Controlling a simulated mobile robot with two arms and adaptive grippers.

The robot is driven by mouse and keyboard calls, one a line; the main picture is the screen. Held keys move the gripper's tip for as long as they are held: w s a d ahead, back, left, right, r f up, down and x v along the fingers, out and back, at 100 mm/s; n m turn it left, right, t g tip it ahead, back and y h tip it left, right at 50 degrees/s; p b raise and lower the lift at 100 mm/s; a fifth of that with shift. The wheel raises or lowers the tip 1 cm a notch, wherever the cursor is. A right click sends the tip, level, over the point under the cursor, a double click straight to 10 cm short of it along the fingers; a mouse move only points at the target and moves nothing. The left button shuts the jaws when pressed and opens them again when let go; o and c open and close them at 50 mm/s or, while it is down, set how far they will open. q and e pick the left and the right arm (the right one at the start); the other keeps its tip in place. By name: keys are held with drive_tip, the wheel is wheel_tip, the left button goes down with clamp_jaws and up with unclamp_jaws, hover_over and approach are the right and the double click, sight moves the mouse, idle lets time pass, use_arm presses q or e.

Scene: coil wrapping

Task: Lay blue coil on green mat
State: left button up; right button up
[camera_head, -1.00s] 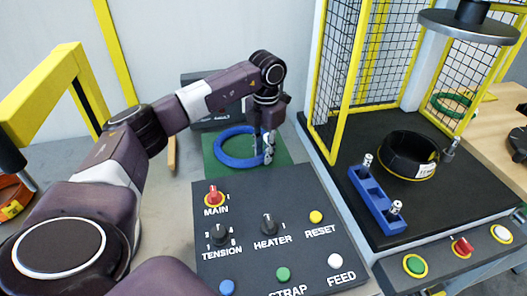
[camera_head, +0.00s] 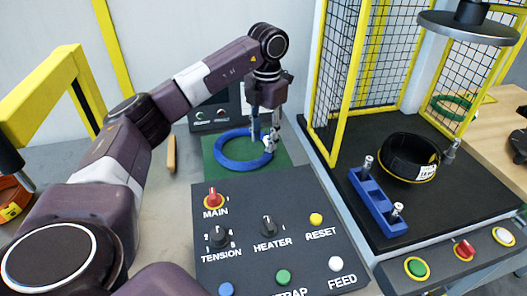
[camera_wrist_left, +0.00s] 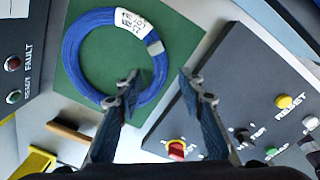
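The blue coil (camera_head: 221,153) lies flat on the green mat (camera_head: 281,161). In the left wrist view the coil (camera_wrist_left: 72,50) shows as a full ring with a white label, within most of the mat (camera_wrist_left: 186,38). My left gripper (camera_head: 265,138) is over the right side of the coil. In the wrist view its fingers (camera_wrist_left: 162,83) are spread wide with nothing gripped between them; the coil's near right edge lies close to the left fingertip. Whether a finger touches the coil cannot be told. My right gripper is not in view.
A dark control panel (camera_head: 268,258) with knobs and buttons stands in front of the mat. To the right is a caged machine with a black coil (camera_head: 408,158) and a blue block (camera_head: 377,205). A yellow frame (camera_head: 40,100) stands at the left.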

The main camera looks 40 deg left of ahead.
use_arm(q)
wheel_tip(320, 180, up, 6)
drive_tip(key=shift+d+f, duration=0.1)
drive_tip(key=shift+f, duration=0.1)
drive_tip(key=shift+f, duration=0.1)
idle(0.5)
